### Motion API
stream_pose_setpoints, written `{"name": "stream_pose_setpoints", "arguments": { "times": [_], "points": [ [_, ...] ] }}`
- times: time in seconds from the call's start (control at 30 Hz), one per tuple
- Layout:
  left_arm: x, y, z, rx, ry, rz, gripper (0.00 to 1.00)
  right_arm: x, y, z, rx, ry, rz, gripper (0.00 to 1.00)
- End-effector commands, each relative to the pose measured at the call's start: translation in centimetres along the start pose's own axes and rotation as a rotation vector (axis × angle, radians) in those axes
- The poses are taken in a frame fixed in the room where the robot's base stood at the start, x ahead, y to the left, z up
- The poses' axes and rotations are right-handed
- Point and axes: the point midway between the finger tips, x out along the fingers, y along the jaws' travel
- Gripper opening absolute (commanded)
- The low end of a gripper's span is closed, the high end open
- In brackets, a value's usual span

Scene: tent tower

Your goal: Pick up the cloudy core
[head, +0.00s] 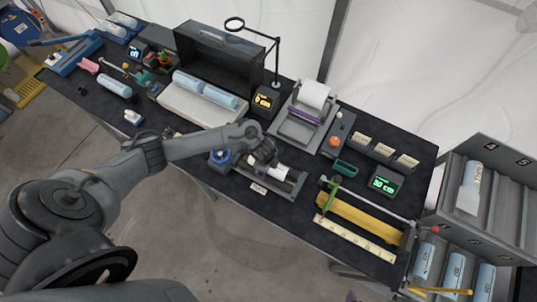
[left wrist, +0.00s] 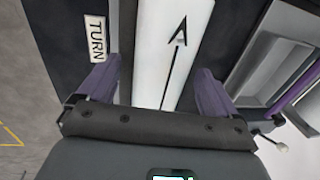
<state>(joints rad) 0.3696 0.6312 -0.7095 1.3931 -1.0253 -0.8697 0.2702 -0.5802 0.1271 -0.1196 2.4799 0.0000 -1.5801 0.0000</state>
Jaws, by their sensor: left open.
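A white cylinder (head: 281,173) lies in a grey cradle device (head: 262,181) at the front middle of the bench. In the left wrist view the white cylinder (left wrist: 172,55) shows a black arrow along its length. My left gripper (head: 264,156) is above the cradle, its purple fingers (left wrist: 158,85) open on either side of the cylinder. Whether they touch it cannot be told. Pale blue cylinders (head: 205,92) lie on a white tray at the back. I cannot tell which cylinder is the cloudy core. My right gripper is not in view.
A TURN label (left wrist: 96,38) is beside the cradle. A grey stand with a white roll (head: 313,95) is behind it. A yellow trough (head: 353,218) lies to the right. Shelves with blue cylinders (head: 455,268) stand at the far right.

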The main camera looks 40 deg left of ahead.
Motion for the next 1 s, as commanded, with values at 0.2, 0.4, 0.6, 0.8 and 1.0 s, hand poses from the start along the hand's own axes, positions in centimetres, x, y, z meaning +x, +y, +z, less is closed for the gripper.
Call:
{"name": "stream_pose_setpoints", "arguments": {
  "times": [0.2,0.4,0.6,0.8,1.0],
  "points": [
    [0.08,-0.05,-0.03,-0.001,0.001,-0.001,0.93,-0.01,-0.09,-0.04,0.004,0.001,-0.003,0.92],
    [0.06,-0.04,-0.03,-0.001,0.000,-0.001,0.67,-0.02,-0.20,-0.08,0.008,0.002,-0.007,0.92],
    [0.06,-0.04,-0.03,-0.001,0.000,-0.001,0.36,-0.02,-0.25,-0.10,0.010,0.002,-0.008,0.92],
    [-0.01,-0.13,-0.05,-0.001,0.001,-0.003,0.14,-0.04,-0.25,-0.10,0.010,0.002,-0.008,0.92],
    [-0.07,-0.14,-0.05,-0.001,0.001,-0.003,0.14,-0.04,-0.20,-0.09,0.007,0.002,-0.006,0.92]
  ]
}}
